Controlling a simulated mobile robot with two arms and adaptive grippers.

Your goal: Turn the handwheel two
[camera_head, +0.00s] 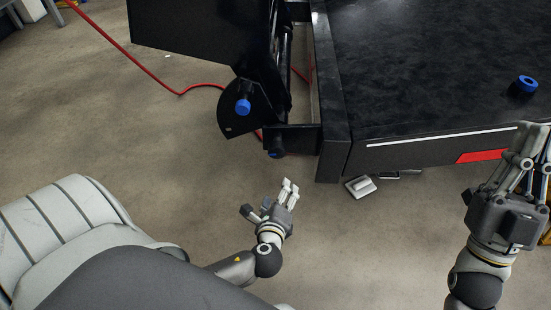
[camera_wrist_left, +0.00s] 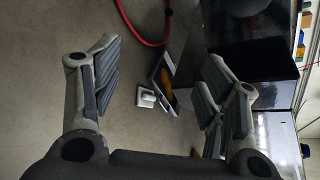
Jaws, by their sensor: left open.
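Several blue handwheels or knobs show on the black trailer frame in the head view. One blue handwheel (camera_head: 243,106) sits on a dark curved plate. A lower blue knob (camera_head: 276,153) is partly hidden under the frame's corner. Another blue ring-shaped knob (camera_head: 526,84) stands on the flat black top at the right. I cannot tell which is handwheel two. My left gripper (camera_head: 268,200) is open and empty, below and apart from the lower knob; its spread fingers also show in the left wrist view (camera_wrist_left: 160,82). My right gripper (camera_head: 520,155) is at the right edge, in front of the trailer side; its finger gap is unclear.
The black trailer top (camera_head: 430,65) fills the upper right, with a front corner post (camera_head: 335,155). A red hose (camera_head: 150,75) runs across the floor to the frame. A small pale object (camera_head: 360,186) lies below the trailer edge. The floor around my left gripper is clear.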

